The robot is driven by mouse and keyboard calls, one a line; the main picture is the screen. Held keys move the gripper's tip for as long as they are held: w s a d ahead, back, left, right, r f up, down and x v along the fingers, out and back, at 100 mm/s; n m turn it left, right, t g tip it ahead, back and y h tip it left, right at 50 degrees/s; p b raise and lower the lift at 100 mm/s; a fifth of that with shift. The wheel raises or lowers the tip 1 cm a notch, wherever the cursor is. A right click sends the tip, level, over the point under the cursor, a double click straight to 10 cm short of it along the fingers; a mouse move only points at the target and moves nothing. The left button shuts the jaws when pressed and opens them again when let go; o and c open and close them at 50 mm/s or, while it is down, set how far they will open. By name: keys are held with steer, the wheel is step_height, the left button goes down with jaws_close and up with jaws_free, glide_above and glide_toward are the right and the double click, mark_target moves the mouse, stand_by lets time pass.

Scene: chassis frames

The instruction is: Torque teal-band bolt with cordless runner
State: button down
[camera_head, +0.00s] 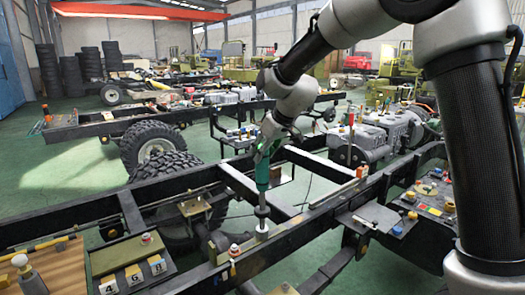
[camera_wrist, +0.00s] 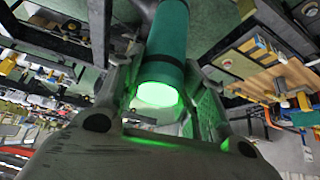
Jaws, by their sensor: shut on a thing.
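The cordless runner (camera_head: 262,178) is a green upright cylinder with a dark lower end, above the near black chassis rail. My gripper (camera_head: 265,150) is shut on its upper part. In the wrist view the runner (camera_wrist: 167,40) lies between both fingers of my gripper (camera_wrist: 163,88), with a bright green glow at its near end. A small white-topped fitting (camera_head: 262,233) is directly under the runner's tip; I cannot tell whether they touch. A red-and-white bolt-like piece (camera_head: 234,250) is on the rail to the left. I cannot make out a teal band on any bolt.
A panel with coloured knobs (camera_head: 432,200) is at the right. An orange-topped piece (camera_head: 360,172) stands on the rail. Tyres (camera_head: 155,150) and crossmembers (camera_head: 235,180) lie behind.

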steer(key=shift+s+f, duration=0.1)
steer(key=shift+f, duration=0.3)
stand_by(2.5)
steer(key=shift+r, duration=0.2)
steer(key=shift+r, duration=1.45)
steer(key=shift+r, duration=2.55)
